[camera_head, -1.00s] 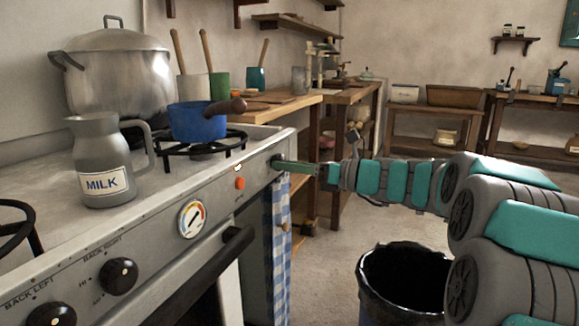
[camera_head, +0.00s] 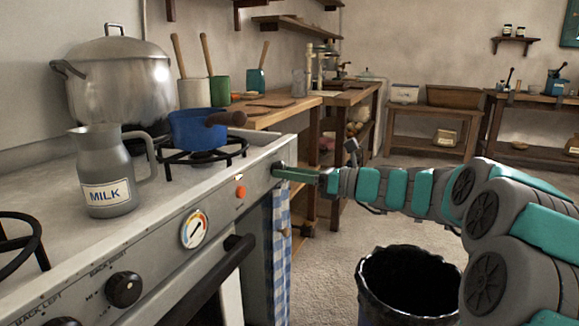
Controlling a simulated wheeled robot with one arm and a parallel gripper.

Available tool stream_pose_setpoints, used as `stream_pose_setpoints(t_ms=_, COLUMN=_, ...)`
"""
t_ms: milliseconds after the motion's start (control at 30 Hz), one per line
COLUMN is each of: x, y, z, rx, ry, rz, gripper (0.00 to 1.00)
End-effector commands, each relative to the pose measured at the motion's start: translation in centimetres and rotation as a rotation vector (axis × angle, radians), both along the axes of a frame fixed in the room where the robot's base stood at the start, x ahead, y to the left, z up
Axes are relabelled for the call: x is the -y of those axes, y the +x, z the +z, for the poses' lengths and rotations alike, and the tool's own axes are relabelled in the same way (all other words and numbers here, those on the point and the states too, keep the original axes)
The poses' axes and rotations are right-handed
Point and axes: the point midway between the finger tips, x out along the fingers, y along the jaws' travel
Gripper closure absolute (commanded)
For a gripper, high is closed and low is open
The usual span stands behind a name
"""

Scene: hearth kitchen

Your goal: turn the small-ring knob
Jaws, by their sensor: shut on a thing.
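The small-ring knob (camera_head: 279,168) sits at the right end of the stove's front panel, mostly hidden by my fingers. My gripper (camera_head: 284,171) reaches in from the right and is shut on this knob. The blue pan (camera_head: 197,130) with a brown handle stands on the small ring (camera_head: 222,152) above and left of the knob. Which way the knob points cannot be told from here.
A grey milk jug (camera_head: 104,180) and a large steel pot (camera_head: 117,85) stand on the stove top. Below the knob hang a checked cloth (camera_head: 281,235) and the oven handle (camera_head: 236,252). A black bin (camera_head: 408,285) stands on the floor under my arm.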

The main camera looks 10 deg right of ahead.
Motion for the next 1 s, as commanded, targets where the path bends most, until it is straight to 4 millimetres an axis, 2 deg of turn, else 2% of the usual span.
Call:
stream_pose_setpoints(t_ms=33, x=-0.19, y=0.0, z=0.68, rx=0.015, ry=-0.008, rz=0.005, gripper=1.0)
stream_pose_setpoints(t_ms=467, x=-0.08, y=0.06, z=0.21, rx=0.229, ry=-0.162, rz=0.002, gripper=1.0)
stream_pose_setpoints(t_ms=1000, x=0.07, y=0.17, z=-0.02, rx=0.636, ry=-0.457, rz=-0.001, gripper=1.0)
